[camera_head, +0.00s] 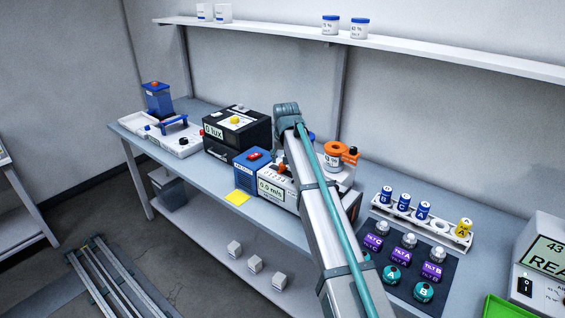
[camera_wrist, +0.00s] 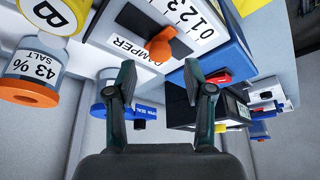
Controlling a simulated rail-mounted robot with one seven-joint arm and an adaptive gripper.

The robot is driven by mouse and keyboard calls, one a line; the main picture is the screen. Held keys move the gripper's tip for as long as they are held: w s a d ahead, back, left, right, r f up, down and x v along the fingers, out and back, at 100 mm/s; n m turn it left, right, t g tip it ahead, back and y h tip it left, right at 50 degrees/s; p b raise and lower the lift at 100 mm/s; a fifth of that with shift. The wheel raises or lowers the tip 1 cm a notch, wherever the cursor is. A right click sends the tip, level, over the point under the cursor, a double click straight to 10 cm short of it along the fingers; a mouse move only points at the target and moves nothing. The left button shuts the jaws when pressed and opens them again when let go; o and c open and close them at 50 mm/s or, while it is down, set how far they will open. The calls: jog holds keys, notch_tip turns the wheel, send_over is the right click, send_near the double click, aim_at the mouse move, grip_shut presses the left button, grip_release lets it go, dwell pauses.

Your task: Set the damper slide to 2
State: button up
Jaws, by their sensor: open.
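The damper slide's orange knob (camera_wrist: 160,44) sits in a dark slot on a white panel labelled DAMPER (camera_wrist: 133,50) in the wrist view. Printed numbers (camera_wrist: 200,22) run beside the slot; I cannot tell exactly which one the knob lines up with. My gripper (camera_wrist: 160,78) is open and empty, its two fingertips apart and close to the knob, which appears just beyond the gap between them. In the head view the damper unit (camera_head: 271,189) has a 0.0 m/s display, and my arm hides part of it and the gripper.
A blue box with a red button (camera_head: 253,162) adjoins the unit on its left, with a black 0 lux box (camera_head: 236,130) beyond. An orange-topped jar (camera_head: 335,154) stands close behind my arm. Bottles in a rack (camera_head: 435,224) and a dark mat (camera_head: 435,255) lie to the right.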

jog(key=v, duration=0.8)
jog(key=shift+r, duration=0.1)
